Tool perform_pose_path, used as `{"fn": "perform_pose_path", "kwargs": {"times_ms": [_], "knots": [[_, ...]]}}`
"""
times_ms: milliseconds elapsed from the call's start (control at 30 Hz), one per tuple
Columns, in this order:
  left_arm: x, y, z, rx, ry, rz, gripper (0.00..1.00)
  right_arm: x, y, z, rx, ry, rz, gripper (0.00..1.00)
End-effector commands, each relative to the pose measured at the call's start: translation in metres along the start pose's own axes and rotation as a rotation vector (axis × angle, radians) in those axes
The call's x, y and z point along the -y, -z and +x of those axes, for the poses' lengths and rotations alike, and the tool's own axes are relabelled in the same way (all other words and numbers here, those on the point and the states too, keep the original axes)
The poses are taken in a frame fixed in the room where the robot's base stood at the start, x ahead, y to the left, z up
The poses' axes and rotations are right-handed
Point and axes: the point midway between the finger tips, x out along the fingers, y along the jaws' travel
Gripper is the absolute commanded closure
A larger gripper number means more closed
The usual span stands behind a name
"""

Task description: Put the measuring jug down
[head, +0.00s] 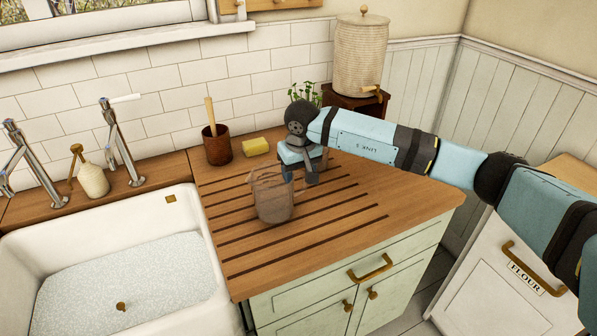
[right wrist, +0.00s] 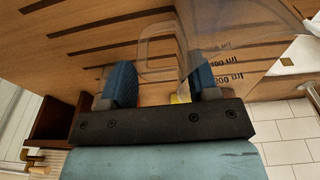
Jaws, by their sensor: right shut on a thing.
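The measuring jug (head: 272,200) is clear and see-through, and it stands upright over the grooved wooden draining board. I cannot tell whether its base touches the wood. My right gripper (head: 300,176) is at the jug's far right side, shut on it. In the right wrist view the jug (right wrist: 212,28) shows with printed volume marks, and its handle reaches between the two blue fingers of the gripper (right wrist: 163,84). My left gripper is not in view.
The draining board (head: 350,208) is clear around the jug. A yellow sponge (head: 256,147), a brown pot (head: 217,150) with a wooden handle and a plant (head: 304,93) stand behind. The white sink (head: 210,262) is left. A crock (head: 361,55) stands back right.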

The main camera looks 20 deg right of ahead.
Motion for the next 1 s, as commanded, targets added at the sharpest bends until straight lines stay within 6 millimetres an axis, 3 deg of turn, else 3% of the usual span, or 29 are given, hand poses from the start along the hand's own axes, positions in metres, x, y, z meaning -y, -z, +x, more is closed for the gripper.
{"fn": "perform_pose_path", "kwargs": {"times_ms": [400, 433, 533, 833, 1000], "knots": [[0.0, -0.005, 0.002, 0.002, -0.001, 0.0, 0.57, 0.0, -0.001, 0.009, -0.002, 0.001, 0.0, 0.96], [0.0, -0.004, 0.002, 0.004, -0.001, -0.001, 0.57, 0.0, -0.001, 0.009, -0.001, 0.0, 0.0, 0.41], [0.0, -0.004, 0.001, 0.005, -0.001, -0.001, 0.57, 0.0, -0.001, 0.008, -0.001, 0.0, 0.0, 0.2], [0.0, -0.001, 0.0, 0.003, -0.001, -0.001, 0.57, 0.0, -0.001, 0.006, -0.001, 0.0, 0.0, 0.2], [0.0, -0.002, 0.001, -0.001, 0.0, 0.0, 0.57, 0.0, 0.0, -0.012, -0.005, -0.001, 0.0, 0.2]]}}
